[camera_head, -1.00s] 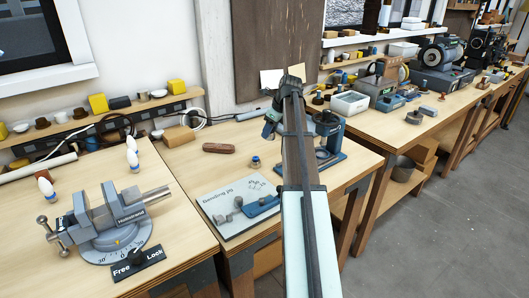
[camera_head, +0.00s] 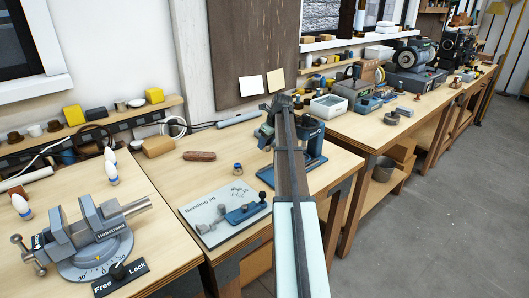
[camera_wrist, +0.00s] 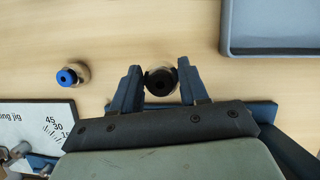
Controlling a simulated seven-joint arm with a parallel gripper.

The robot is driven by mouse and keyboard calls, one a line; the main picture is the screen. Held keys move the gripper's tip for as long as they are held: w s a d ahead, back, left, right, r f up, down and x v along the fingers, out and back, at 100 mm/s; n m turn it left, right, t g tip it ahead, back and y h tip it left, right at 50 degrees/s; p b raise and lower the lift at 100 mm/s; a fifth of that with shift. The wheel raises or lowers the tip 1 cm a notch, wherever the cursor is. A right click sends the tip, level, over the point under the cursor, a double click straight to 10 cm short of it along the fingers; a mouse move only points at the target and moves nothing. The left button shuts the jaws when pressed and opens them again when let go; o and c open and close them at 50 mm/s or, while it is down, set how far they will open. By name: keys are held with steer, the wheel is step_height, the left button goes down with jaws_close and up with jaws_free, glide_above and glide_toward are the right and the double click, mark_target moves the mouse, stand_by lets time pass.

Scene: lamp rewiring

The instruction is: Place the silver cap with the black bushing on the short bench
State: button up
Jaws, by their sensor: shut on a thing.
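In the wrist view my gripper (camera_wrist: 157,88) has its two fingers on either side of a small round piece with a black bushing (camera_wrist: 161,80). Its dark centre faces the camera, and little of a silver cap shows. Pale bench top lies behind it; I cannot tell how far below. In the head view my gripper (camera_head: 266,132) is partly behind my arm, over the middle bench, and the held piece is hidden. The short bench seems to be this middle bench (camera_head: 190,177), with the bending jig on it.
A blue-topped fitting (camera_wrist: 68,77) stands left of my gripper. The bending jig plate (camera_wrist: 22,120) is at lower left. A vise (camera_head: 100,235) stands on the left bench; bare wood lies around the blue-topped fitting.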

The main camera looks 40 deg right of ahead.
mark_target(266, 151)
steer(key=shift+f, duration=2.25)
steer(key=shift+f, duration=0.1)
steer(key=o, duration=1.1)
steer(key=v, duration=1.2)
